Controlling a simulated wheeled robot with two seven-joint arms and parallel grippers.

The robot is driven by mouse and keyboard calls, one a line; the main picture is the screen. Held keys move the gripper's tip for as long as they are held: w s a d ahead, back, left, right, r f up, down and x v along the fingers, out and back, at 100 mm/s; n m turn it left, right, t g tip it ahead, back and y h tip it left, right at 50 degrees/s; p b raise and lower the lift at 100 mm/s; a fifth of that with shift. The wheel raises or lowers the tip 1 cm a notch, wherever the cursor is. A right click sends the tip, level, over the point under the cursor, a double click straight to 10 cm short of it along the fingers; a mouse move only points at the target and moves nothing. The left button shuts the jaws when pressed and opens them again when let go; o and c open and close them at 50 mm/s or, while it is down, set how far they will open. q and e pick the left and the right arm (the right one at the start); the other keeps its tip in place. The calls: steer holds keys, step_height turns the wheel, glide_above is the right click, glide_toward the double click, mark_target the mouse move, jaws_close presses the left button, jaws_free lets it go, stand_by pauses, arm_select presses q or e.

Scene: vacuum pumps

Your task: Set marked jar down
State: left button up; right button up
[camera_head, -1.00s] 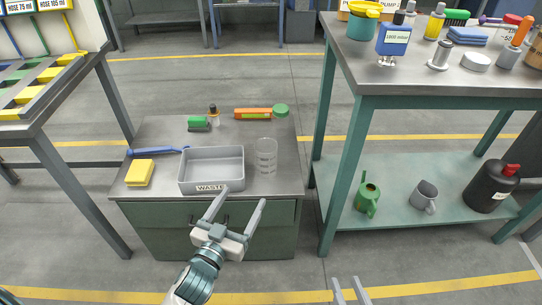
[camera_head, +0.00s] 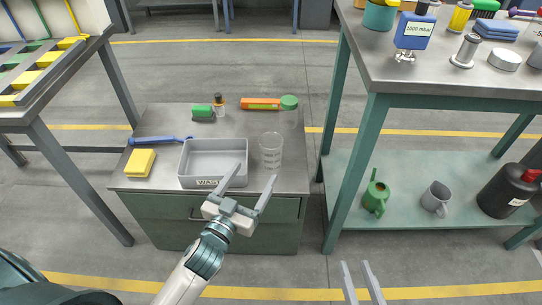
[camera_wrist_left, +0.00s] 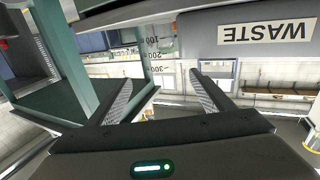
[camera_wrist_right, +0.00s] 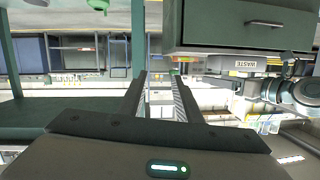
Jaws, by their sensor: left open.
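The marked jar (camera_head: 271,152), clear with graduation lines, stands upright on the low cabinet top, just right of the grey waste tray (camera_head: 213,182). My left gripper (camera_head: 255,175) is open and empty, in front of the jar and the tray's right front corner. In the left wrist view the jar (camera_wrist_left: 158,45) shows its numbers beyond and between the open fingers (camera_wrist_left: 163,92). I cannot tell whether a finger touches it. My right gripper (camera_head: 357,268) is open and empty, low in front of the green bench, away from the jar.
The green bench (camera_head: 375,110) stands close on the right. The cabinet top's front right is clear.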

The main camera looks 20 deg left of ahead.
arm_select(q)
steer(key=b, duration=0.1)
glide_toward(275, 137)
steer(key=w, duration=0.2)
steer(key=w+f, duration=0.1)
steer(key=w, duration=0.1)
steer(key=shift+w+d, duration=0.35)
steer(key=shift+w, duration=0.45)
arm_select(e)
steer(key=shift+w+a+r+t+y, duration=0.15)
steer(key=shift+a+r+t, duration=0.1)
steer(key=shift+r+t, duration=0.55)
steer(key=shift+a+r+t+y, duration=0.2)
steer(key=shift+r+t, duration=0.2)
steer(key=shift+r, duration=0.7)
arm_select(q)
steer(key=shift+w+r, duration=0.1)
steer(key=shift+w+r, duration=0.2)
steer(key=shift+w, duration=0.3)
steer(key=w, duration=0.2)
steer(key=shift+w+d+r+b, duration=0.2)
steer(key=shift+w+b, duration=0.1)
steer(key=shift+w, duration=0.7)
arm_select(e)
steer(key=shift+s+a+r+t, duration=0.1)
steer(key=shift+r+t, duration=0.25)
steer(key=shift+r, duration=0.2)
steer(key=shift+s+a+r+t, duration=0.1)
steer(key=shift+r+t, duration=0.25)
steer(key=shift+r, duration=0.2)
